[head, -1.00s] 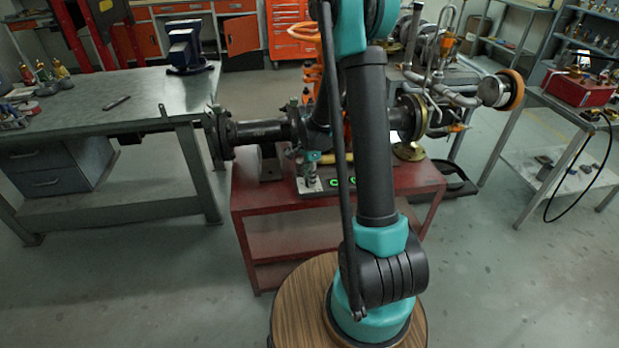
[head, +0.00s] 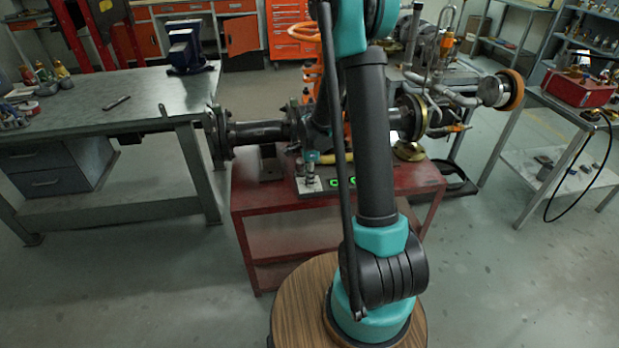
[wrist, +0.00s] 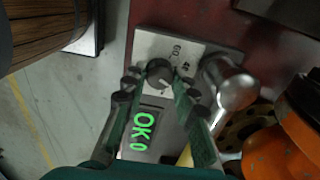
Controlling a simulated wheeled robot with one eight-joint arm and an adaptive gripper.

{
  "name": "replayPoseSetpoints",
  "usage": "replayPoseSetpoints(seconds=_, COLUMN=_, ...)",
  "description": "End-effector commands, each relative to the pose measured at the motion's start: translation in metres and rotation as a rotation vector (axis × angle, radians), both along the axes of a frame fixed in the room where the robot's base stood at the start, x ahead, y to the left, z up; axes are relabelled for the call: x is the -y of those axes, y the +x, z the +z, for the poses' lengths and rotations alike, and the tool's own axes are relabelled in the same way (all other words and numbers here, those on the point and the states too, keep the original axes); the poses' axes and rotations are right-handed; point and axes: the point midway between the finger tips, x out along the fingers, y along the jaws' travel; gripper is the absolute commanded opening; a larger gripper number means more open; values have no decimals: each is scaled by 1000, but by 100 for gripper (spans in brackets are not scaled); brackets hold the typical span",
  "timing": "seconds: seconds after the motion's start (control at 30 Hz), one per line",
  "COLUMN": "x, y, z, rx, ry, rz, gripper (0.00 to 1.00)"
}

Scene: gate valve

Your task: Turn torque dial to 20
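The torque dial (wrist: 160,73), a small dark round knob with a pale pointer mark, sits on a metal control plate (wrist: 150,45) in the wrist view. Below it a green display (wrist: 144,130) reads OK and 0. My gripper (wrist: 157,80) is open, with one finger on each side of the dial. A gap shows on the left side of the dial; I cannot tell whether the right finger touches it.
A shiny round-ended metal part (wrist: 235,88) stands close to the right finger. An orange part (wrist: 285,145) lies at the lower right. In the head view a dark flanged pipe (head: 258,132) runs above the red bench (head: 285,205). A grey table (head: 85,105) stands left.

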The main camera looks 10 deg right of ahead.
Motion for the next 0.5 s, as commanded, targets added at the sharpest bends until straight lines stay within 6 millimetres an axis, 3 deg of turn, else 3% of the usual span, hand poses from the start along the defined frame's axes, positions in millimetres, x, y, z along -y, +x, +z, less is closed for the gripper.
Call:
replayPoseSetpoints(seconds=0.03, x=0, y=0, z=0, rx=0, ry=0, rz=0, gripper=35)
replayPoseSetpoints(seconds=0.13, x=0, y=0, z=0, rx=0, ry=0, rz=0, gripper=47)
replayPoseSetpoints(seconds=0.5, x=0, y=0, z=3, rx=0, ry=0, rz=0, gripper=48)
